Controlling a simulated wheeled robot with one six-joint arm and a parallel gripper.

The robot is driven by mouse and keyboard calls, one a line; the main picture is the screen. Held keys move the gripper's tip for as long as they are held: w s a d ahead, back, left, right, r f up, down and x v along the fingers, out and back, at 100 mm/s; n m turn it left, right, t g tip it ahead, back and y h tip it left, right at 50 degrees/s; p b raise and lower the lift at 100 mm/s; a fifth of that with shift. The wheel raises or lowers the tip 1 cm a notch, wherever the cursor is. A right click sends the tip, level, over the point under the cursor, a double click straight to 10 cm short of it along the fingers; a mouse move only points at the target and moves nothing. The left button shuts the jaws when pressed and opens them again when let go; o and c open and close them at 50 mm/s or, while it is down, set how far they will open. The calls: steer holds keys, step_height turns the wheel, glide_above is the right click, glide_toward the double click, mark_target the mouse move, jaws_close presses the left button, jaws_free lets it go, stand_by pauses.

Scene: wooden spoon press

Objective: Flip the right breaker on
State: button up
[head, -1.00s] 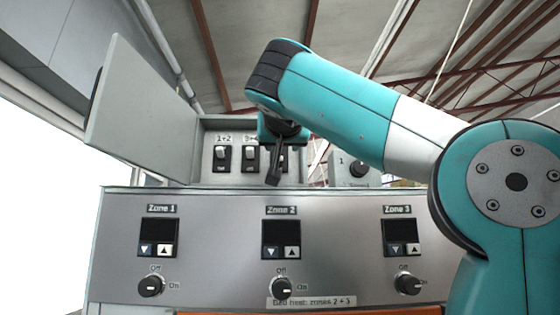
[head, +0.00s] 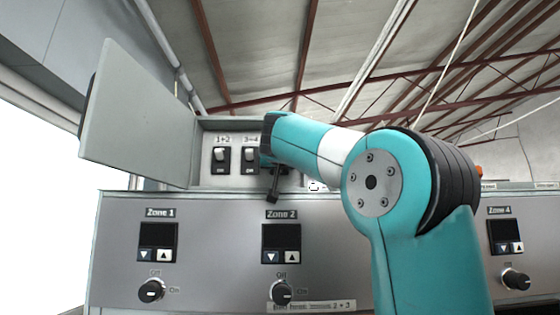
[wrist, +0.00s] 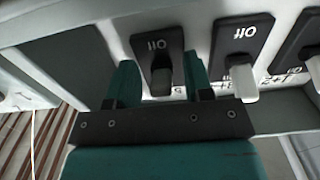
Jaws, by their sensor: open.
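In the wrist view, the right breaker (wrist: 144,48) is the leftmost of the row. My gripper (wrist: 160,82) is open, with one teal finger on each side of that toggle. I cannot tell whether either finger touches it. In the head view, my gripper (head: 273,185) is at the right part of the breaker box (head: 205,180), and my arm hides the right breaker there.
Two other breakers, 1+2 (head: 221,160) and 3-4 (head: 249,160), stand to the left. The box's grey door (head: 140,120) is swung open at the left. Below is a panel with zone displays and knobs, including the Zone 2 knob (head: 281,292).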

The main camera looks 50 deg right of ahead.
steer(key=c, duration=0.6)
